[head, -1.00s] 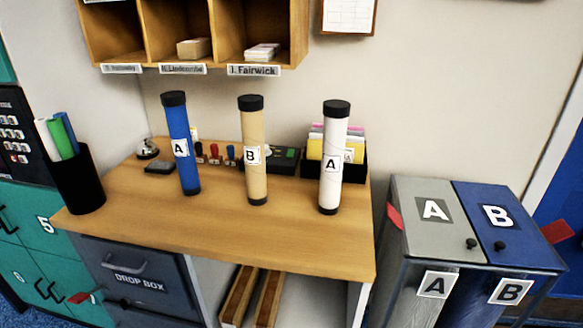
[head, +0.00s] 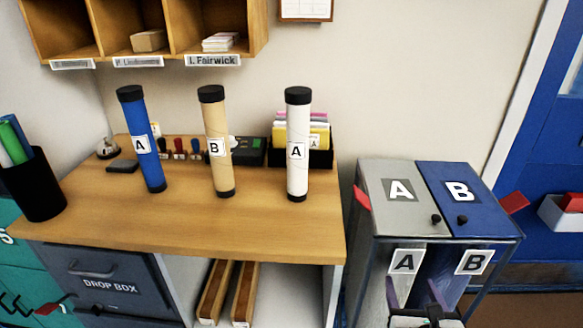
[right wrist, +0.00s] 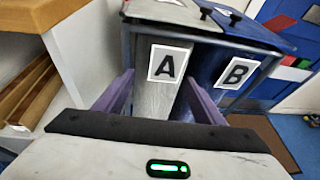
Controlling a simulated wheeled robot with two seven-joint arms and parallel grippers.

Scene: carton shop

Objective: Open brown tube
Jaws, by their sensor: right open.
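The brown tube (head: 217,165) stands upright on the wooden desk (head: 180,225), between the other two tubes. It has black caps at top and bottom and a white label B; its top cap (head: 211,93) is on. A blue tube (head: 146,165) labelled A stands to its left, and a white tube (head: 297,130) labelled A to its right. My right gripper (head: 413,288) is low at the right, in front of the bins and well away from the tubes. It also shows in the right wrist view (right wrist: 158,80), its fingers apart and empty. My left gripper is out of view.
A grey bin (head: 375,180) marked A and a blue bin (head: 480,215) marked B stand right of the desk. A black pen cup (head: 35,190) is at the desk's left edge. Stamps and a card box (head: 320,158) stand behind the tubes. The desk front is clear.

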